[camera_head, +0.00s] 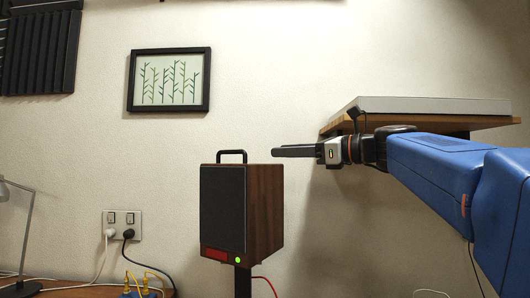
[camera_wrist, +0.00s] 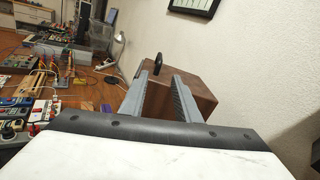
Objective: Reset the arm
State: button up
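My arm reaches in from the right in the head view, stretched out to the left. My gripper (camera_head: 276,151) is level at its end, just above and to the right of the speaker's top. In the wrist view the two grey fingers of my gripper (camera_wrist: 160,74) stand apart with nothing held between them. The wooden speaker (camera_head: 264,212) has a dark front, a black top handle and a lit green dot. It also shows in the wrist view (camera_wrist: 195,86), beyond and partly behind the fingers. I see no contact with it.
A wooden shelf (camera_head: 484,122) with a flat grey device (camera_head: 430,105) is on the wall behind my arm. A framed picture (camera_head: 131,82) hangs at left. A cluttered workbench (camera_wrist: 108,72) with boards, cables and a lamp (camera_wrist: 119,48) lies left in the wrist view.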

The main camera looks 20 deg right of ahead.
jog(key=s+a+f+n+g+h, duration=0.2)
jog(key=s+f+n, duration=0.15)
jog(key=f, duration=0.55)
jog(key=s+a+f+n+g+h, duration=0.15)
jog(key=f+n, duration=0.25)
jog(key=f, duration=0.6)
jog(key=s+a+f+n+g+h, duration=0.1)
jog(key=s+a+f+n+g, duration=0.2)
jog(key=f, duration=0.6)
jog(key=s+d+f+n+g+h, duration=0.1)
jog(key=s+d+f+n+h, duration=0.1)
jog(key=s+f+n, duration=0.3)
jog(key=s+d+f+n+h, duration=0.2)
jog(key=s+f+n, duration=0.3)
jog(key=f, duration=0.6)
jog(key=s+d+f+n+g+h, duration=0.1)
jog(key=s+d+f+n+h, duration=0.1)
jog(key=s+f+n, duration=0.3)
notch_tip(320, 180, down, 4)
jog(key=shift+s+f+g+h, duration=0.1)
jog(key=shift+s+g+h, duration=0.15)
jog(key=shift+g+h, duration=0.15)
jog(key=shift+n, duration=0.25)
